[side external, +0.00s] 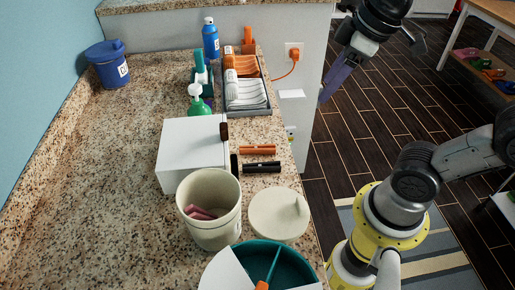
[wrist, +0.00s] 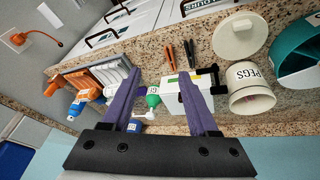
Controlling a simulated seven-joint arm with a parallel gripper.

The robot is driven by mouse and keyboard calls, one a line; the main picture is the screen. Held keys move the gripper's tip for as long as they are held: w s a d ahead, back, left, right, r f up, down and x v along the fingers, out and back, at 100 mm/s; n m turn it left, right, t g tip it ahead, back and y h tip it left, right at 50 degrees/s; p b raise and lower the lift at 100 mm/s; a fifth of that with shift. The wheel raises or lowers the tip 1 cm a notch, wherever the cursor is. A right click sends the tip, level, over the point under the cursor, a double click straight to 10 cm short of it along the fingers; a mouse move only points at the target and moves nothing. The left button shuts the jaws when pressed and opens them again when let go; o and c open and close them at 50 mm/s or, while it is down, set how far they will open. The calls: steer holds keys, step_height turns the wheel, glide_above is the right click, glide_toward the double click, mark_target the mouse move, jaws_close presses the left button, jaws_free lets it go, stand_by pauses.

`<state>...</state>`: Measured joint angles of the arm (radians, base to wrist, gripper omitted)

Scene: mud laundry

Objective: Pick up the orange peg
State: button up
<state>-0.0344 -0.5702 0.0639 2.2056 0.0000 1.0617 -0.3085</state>
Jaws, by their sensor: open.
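The orange peg (side external: 258,149) lies flat on the granite counter, right of a white box, with a similar black peg (side external: 262,167) just in front of it. Both also show in the wrist view, the orange peg (wrist: 171,58) left of the black one (wrist: 189,53). My gripper (side external: 335,84) hangs above and beyond the counter's right edge, over the floor, well apart from the peg. In the wrist view its two purple fingers (wrist: 152,84) are spread apart with nothing held between them.
The white box (side external: 188,150) has dark handles. A bucket (side external: 213,225) marked PEGS holds pinkish items; its round lid (side external: 270,220) lies beside it. A teal bowl (side external: 230,255) sits in front.

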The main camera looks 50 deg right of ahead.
steer(key=w+a+n+g, duration=0.2)
steer(key=w, duration=0.4)
steer(key=n+g, duration=0.2)
glide_above(257, 147)
step_height(257, 147, down, 13)
steer(key=shift+w+r, duration=0.1)
steer(key=shift+w, duration=0.05)
steer(key=shift+f, duration=3.3)
steer(key=shift+c, duration=0.3)
jaws_close()
